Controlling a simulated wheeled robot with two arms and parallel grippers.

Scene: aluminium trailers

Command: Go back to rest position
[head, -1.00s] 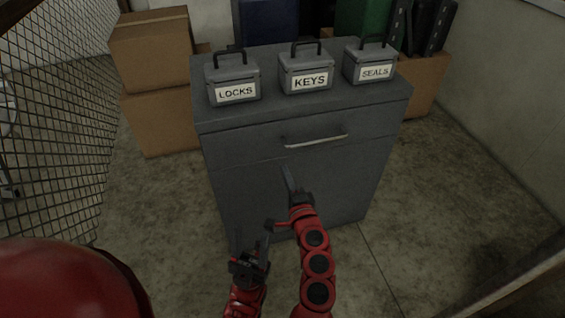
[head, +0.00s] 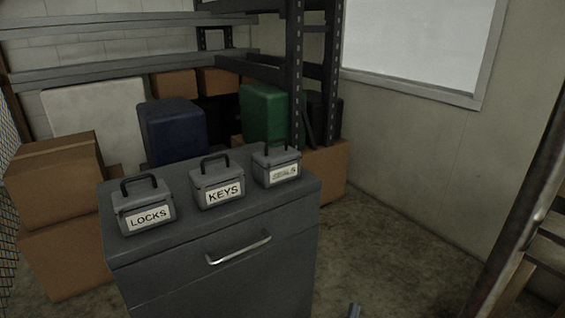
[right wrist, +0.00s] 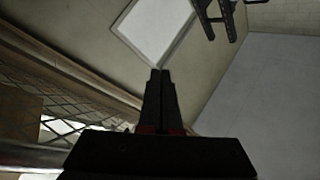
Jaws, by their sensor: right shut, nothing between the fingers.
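My right gripper (right wrist: 160,75) is in the right wrist view with its two dark fingers together and nothing between them. It points at the wall and ceiling and touches nothing there. My left gripper is out of view.
Cases labelled LOCKS (head: 143,205), KEYS (head: 217,183) and SEALS (head: 276,167) stand upright on the cabinet. Its drawer, with a metal handle (head: 238,247), looks shut. Cardboard boxes (head: 57,185) stand at left. Floor right of the cabinet is clear.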

